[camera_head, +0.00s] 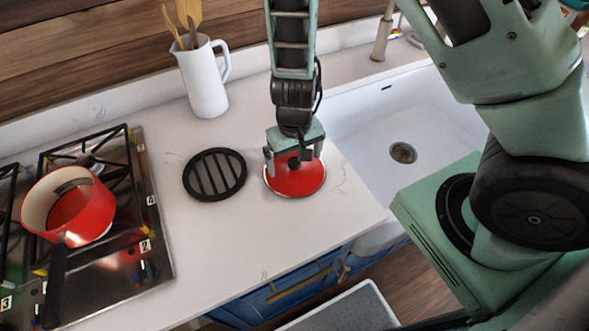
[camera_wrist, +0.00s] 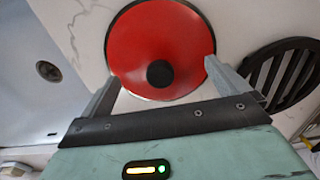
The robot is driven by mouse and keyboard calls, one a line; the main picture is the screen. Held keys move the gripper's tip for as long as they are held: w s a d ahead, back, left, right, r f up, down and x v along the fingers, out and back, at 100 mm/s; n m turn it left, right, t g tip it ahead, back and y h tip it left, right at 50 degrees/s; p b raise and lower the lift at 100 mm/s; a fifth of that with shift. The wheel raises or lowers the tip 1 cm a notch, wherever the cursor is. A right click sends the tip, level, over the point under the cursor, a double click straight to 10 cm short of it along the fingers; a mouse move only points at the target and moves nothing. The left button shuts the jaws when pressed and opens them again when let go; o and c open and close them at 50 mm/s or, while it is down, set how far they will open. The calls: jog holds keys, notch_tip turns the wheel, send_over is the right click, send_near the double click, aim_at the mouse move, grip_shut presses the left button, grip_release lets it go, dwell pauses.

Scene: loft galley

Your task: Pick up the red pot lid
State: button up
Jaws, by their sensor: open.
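The red pot lid (camera_head: 304,180) lies on the white counter between the round black trivet and the sink. It is a red disc with a pale rim and a black knob. In the wrist view the red lid (camera_wrist: 150,40) fills the upper middle, and its black knob (camera_wrist: 160,73) lies between my two fingers. My gripper (camera_head: 293,170) is over the lid, pointing down, with its fingers apart and nothing held. In the wrist view my gripper (camera_wrist: 160,78) is open, with a finger on each side of the knob. I cannot tell whether the fingertips touch the lid.
A slatted black trivet (camera_head: 214,175) lies left of the lid. A white jug (camera_head: 204,85) with wooden utensils stands behind. A red pot (camera_head: 84,215) sits on the stove (camera_head: 150,225) at left. The sink (camera_head: 425,125) is at right. The counter's front edge is near.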

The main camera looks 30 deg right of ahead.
aim_at(295, 161)
jog(key=shift+f, duration=0.75)
jog(key=shift+s, duration=0.1)
jog(key=c, duration=1.9)
notch_tip(295, 161, up, 10)
jog(key=shift+r+p, duration=0.1)
jog(key=shift+p, duration=0.8)
jog(key=shift+d, duration=0.1)
